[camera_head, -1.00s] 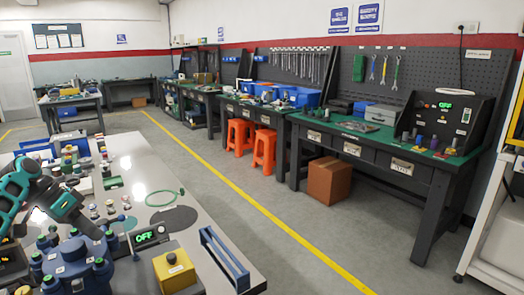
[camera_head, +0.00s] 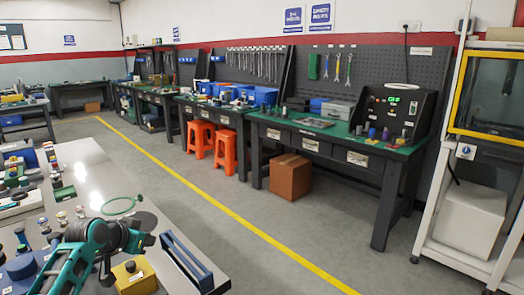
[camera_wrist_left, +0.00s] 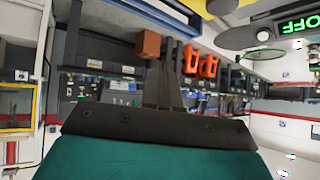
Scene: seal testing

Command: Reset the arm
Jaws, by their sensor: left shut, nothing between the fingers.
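My left arm, teal and black, comes in at the bottom left of the head view. Its left gripper (camera_head: 148,240) is shut and empty, above the near grey table (camera_head: 105,185), close to a yellow box (camera_head: 135,278) and a blue rack (camera_head: 187,262). In the left wrist view the dark fingers (camera_wrist_left: 172,48) are together with nothing between them. My right gripper is in neither view.
A green ring (camera_head: 120,205) and small parts lie on the near table. A workbench with a green top (camera_head: 340,135) stands across the aisle, a cardboard box (camera_head: 290,177) beneath it. Orange stools (camera_head: 225,150) stand further back. A yellow-framed machine (camera_head: 455,110) is at right. The floor between is clear.

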